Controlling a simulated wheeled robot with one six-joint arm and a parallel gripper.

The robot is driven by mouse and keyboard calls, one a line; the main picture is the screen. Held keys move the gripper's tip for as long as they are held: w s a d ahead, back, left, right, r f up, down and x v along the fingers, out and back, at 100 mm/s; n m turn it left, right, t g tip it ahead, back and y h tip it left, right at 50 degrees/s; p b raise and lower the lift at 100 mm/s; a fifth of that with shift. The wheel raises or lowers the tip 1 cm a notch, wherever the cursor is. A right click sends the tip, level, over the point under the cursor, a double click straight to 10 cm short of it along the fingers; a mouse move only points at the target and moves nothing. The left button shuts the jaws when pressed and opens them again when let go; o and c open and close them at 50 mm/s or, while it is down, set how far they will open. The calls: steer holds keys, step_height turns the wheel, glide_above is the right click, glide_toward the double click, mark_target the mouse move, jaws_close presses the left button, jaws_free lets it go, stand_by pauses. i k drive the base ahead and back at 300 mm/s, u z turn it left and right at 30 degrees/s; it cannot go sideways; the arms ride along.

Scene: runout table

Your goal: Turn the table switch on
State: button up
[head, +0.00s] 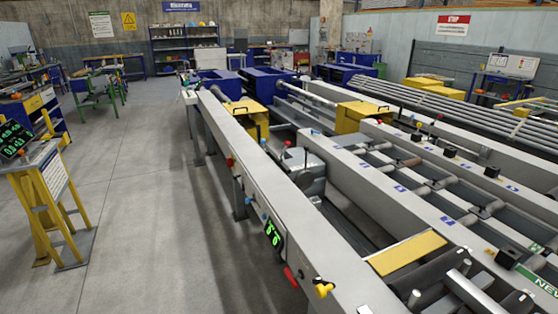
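The runout table (236,140) is a long grey structure running from the front right to the back left. Its near side beam carries several small controls. A yellow knob-like part (322,289) sits near the front end. A red cylindrical part (291,276) sticks out just left of it. My gripper is not in view.
Open concrete floor (130,200) lies left of the table. A yellow-legged stand (49,190) with a green-digit display stands at the left. Yellow covers (255,120) and rollers sit on the table. Green trestles (97,90) and blue shelving (187,45) are at the back.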

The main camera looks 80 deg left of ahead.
mark_target(229, 162)
steer(key=u, duration=3.05)
steer(key=i, duration=0.35)
steer(key=u, duration=1)
steer(key=i, duration=3.1)
steer(key=z, duration=1.2)
steer(key=i, duration=0.45)
steer(key=z, duration=0.15)
